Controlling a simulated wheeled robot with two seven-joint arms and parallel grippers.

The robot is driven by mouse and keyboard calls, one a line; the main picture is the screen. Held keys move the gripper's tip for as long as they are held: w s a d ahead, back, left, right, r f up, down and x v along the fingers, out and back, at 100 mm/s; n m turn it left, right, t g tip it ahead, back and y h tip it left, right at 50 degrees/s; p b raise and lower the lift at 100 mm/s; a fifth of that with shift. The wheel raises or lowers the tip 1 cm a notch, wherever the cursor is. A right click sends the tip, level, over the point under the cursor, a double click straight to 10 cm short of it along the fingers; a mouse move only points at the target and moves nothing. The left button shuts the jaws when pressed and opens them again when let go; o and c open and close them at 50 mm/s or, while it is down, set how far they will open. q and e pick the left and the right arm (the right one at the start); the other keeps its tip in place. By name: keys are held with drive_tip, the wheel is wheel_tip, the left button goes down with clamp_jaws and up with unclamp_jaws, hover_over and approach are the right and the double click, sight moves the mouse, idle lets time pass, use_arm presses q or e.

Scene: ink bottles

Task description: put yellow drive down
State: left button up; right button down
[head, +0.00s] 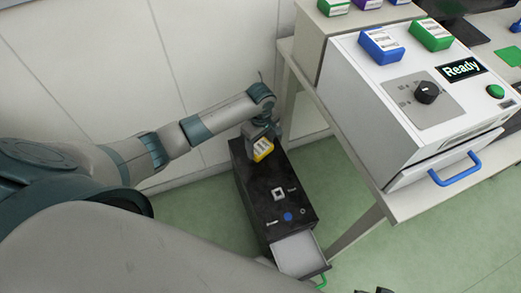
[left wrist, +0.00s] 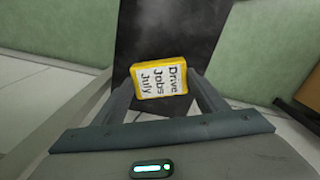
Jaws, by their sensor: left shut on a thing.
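The yellow drive (head: 262,149) has a white label and is in my left gripper (head: 258,136), over the far end of the black box (head: 256,178). In the left wrist view the drive (left wrist: 160,80) sits between the two fingertips, its label reading "Drive Jobs July". The gripper is shut on it. The black box (left wrist: 150,40) shows behind it there; whether the drive touches the box I cannot tell. My right gripper cannot be made out; only small dark parts show at the bottom edge of the head view.
The black box has a blue button (head: 288,216) and an open drawer (head: 297,254) with a green handle. A white machine (head: 375,105) reading "Ready" stands on a table at right, with blue (head: 381,46) and green (head: 431,35) drives on top. A wall is behind my left arm.

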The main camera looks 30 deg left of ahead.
sight(260, 147)
use_arm(q)
wheel_tip(260, 147, down, 3)
drive_tip(key=shift+r+b, duration=0.2)
drive_tip(key=shift+b, duration=0.15)
drive_tip(key=shift+f, duration=0.55)
use_arm(e)
drive_tip(key=shift+w+a+r+t, duration=0.2)
drive_tip(key=shift+a+r+t, duration=0.1)
drive_tip(key=shift+a, duration=0.2)
use_arm(q)
drive_tip(key=o, duration=1.2)
drive_tip(key=shift+f, duration=0.1)
drive_tip(key=shift+c, duration=0.2)
use_arm(e)
drive_tip(key=shift+d+f, duration=0.15)
drive_tip(key=shift+d, duration=0.1)
